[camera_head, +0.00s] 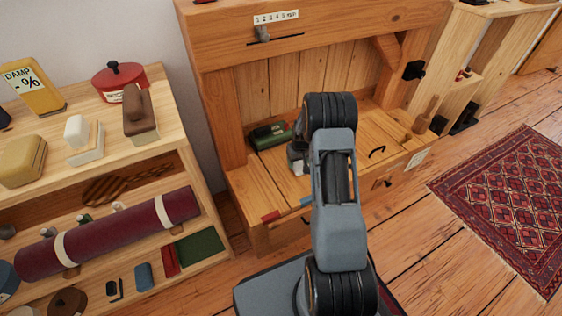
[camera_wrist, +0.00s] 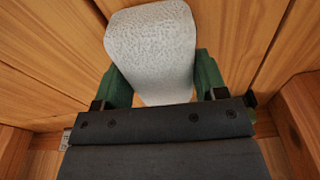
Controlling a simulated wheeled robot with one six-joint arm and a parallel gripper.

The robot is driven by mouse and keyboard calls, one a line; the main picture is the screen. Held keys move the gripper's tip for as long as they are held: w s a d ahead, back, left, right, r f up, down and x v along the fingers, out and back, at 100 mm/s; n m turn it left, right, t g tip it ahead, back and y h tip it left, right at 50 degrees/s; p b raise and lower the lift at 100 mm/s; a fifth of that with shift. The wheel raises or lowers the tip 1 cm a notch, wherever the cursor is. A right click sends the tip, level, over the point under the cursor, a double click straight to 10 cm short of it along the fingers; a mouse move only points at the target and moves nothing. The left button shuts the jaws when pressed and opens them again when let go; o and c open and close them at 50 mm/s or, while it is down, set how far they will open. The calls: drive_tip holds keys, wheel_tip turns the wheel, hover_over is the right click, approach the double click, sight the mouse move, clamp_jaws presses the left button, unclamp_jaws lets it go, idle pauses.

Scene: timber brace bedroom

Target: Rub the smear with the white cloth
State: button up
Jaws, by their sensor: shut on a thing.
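The white cloth (camera_wrist: 150,48) is a pale, textured, block-shaped pad in the wrist view. My gripper (camera_wrist: 163,80) is shut on it, with a green finger on each side. The cloth extends beyond the fingertips over wooden boards. I cannot tell whether it touches them.
A dark green object (camera_head: 268,135) lies on the bench at the left of my gripper. The wooden bench (camera_head: 255,190) has side walls and a back panel. A loaded shelf (camera_head: 185,135) stands at the left. A red rug (camera_head: 500,205) lies on the floor at the right.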

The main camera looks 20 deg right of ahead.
drive_tip(key=shift+w+a+r+p, duration=0.1)
drive_tip(key=shift+r+p, duration=2)
drive_tip(key=shift+r, duration=1.75)
